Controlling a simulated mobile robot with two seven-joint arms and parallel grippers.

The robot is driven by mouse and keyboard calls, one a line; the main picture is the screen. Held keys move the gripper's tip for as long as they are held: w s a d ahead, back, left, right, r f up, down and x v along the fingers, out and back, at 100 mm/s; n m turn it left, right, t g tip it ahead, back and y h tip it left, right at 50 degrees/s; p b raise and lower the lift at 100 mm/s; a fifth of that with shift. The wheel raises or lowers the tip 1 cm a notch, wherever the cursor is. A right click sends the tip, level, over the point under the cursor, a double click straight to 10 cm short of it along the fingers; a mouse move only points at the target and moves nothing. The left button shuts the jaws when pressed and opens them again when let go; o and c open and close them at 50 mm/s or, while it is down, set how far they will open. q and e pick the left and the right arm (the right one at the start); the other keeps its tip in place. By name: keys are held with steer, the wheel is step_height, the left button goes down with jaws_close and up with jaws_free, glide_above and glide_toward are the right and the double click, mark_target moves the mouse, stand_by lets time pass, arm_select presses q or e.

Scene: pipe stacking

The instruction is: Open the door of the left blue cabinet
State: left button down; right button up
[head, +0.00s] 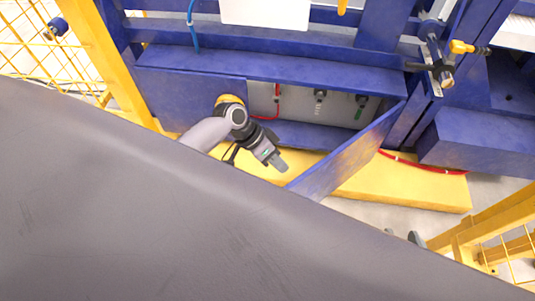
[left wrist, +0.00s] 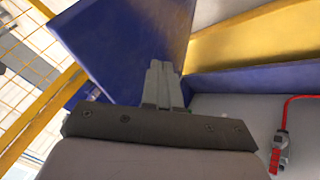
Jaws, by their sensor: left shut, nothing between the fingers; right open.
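The left blue cabinet (head: 190,100) stands across the middle of the head view. Its door (head: 345,155) stands swung outward on the right side, showing the grey interior (head: 335,107). The door also fills the upper left of the left wrist view (left wrist: 125,40). My left gripper (head: 280,164) is shut and empty in front of the opening, pointing towards the door's inner side. Its fingers (left wrist: 163,85) overlap the door in the left wrist view; I cannot tell whether they touch. Only a small grey part of my right gripper (head: 416,239) shows at the lower right.
A red hose (head: 265,117) and several small valves hang inside the cabinet. A yellow platform (head: 405,187) runs below the door. A blue box (head: 475,140) stands at right. Yellow mesh fencing (head: 508,250) stands at lower right. A large grey surface covers the lower left.

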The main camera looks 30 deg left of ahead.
arm_select(q)
steer(key=shift+s+d+f, duration=0.1)
steer(key=shift+s+d, duration=0.2)
steer(key=shift+d, duration=0.35)
steer(key=shift+s+d+f, duration=0.1)
steer(key=shift+s+d, duration=0.15)
steer(key=shift+d, duration=0.4)
steer(key=shift+s+d, duration=0.3)
steer(key=shift+d, duration=0.35)
arm_select(e)
steer(key=shift+a, duration=0.15)
steer(key=shift+r, duration=0.15)
